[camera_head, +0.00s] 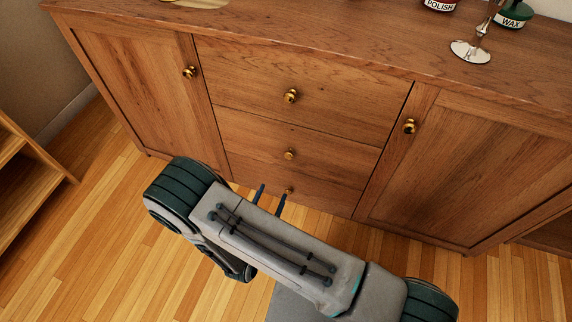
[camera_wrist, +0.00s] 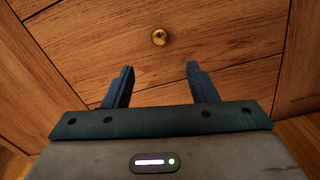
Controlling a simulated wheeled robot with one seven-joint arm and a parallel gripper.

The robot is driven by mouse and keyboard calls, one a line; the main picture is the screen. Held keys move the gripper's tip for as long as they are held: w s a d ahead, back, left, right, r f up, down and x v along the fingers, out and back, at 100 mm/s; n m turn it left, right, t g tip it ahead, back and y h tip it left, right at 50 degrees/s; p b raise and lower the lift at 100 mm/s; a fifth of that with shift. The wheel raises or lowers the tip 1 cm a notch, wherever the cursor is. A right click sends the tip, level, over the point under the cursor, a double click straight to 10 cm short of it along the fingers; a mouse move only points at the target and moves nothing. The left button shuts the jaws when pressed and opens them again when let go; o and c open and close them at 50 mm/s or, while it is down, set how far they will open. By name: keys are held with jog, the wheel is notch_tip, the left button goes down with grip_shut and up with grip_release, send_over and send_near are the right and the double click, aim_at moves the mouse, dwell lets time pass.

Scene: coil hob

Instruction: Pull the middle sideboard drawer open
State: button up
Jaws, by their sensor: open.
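The wooden sideboard (camera_head: 400,75) has three stacked drawers between two doors. The middle drawer (camera_head: 250,137) is flush with the front, with a small round brass knob (camera_head: 289,154) at its centre. My gripper (camera_head: 273,191) is open and empty, low in front of the drawers, with its fingertips below the middle knob in the head view. In the wrist view, a brass knob (camera_wrist: 160,37) shows beyond and above the open fingers (camera_wrist: 160,70), roughly centred between them and untouched. It seems to be the middle drawer's knob, but I cannot be sure.
The top drawer (camera_head: 340,95) and bottom drawer (camera_head: 325,192) look shut. The bottom knob (camera_head: 289,190) is close to my right finger in the head view. A wooden shelf (camera_head: 40,185) stands at left.

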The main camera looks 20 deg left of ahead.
aim_at(289, 157)
jog(key=w+b, duration=0.1)
jog(key=w, duration=0.8)
jog(key=w+d+b, duration=0.1)
jog(key=w, duration=0.3)
jog(key=shift+w+b, duration=0.3)
grip_shut()
jog(key=shift+s, duration=0.1)
